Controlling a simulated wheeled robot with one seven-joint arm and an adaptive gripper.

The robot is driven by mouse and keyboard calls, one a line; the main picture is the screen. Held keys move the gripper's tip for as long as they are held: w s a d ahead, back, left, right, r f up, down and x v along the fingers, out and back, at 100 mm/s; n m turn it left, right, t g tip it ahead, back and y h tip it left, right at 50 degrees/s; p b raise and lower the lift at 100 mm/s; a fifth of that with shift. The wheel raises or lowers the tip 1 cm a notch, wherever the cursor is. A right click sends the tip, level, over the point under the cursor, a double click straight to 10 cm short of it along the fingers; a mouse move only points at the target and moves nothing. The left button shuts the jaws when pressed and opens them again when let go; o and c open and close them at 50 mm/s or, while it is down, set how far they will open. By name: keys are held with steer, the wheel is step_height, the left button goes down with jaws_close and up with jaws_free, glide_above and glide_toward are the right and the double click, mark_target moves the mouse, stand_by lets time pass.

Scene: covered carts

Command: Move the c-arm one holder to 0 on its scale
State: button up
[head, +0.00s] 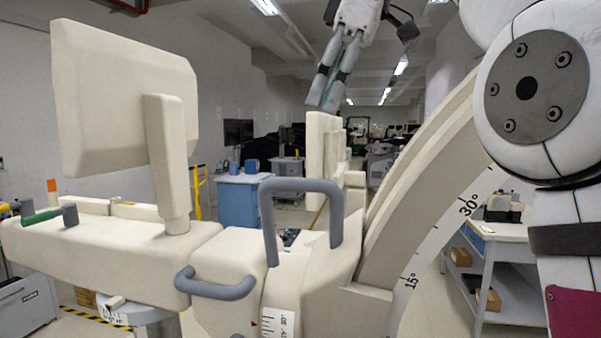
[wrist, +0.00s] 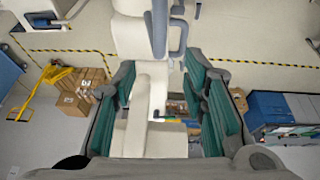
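The cream C-arm's curved arc (head: 425,175) rises to the right in the head view. Its white scale strip (head: 437,242) shows 15° and 30°; no 0 is readable. The arc meets a cream holder block (head: 335,300) low in the middle. A grey loop handle (head: 301,187) stands upright beside it, and a second grey handle (head: 215,288) is lower left. A small vertical scale (head: 277,323) with a red pointer is cut off below. My gripper (head: 322,100) hangs above, apart from these parts. In the wrist view its green-padded fingers (wrist: 160,62) are spread, with cream parts below between them.
A cream monitor (head: 120,100) stands on a cream cart top (head: 95,255) at left. A shelf cart (head: 500,265) with boxes stands at right. A blue cabinet (head: 240,200) is behind. Cardboard boxes (wrist: 80,92) lie on the floor in the wrist view.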

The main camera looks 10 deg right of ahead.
steer(key=shift+w+a+f+b, duration=0.25)
steer(key=shift+f+b, duration=0.2)
steer(key=shift+b, duration=0.05)
steer(key=shift+a+f+b, duration=0.1)
steer(key=shift+f+b, duration=0.1)
steer(key=shift+b, duration=0.1)
steer(key=shift+f+b, duration=0.55)
steer(key=shift+b, duration=0.35)
steer(key=shift+b+x, duration=0.9)
steer(key=shift+x, duration=4.5)
steer(key=shift+c, duration=0.6)
jaws_close()
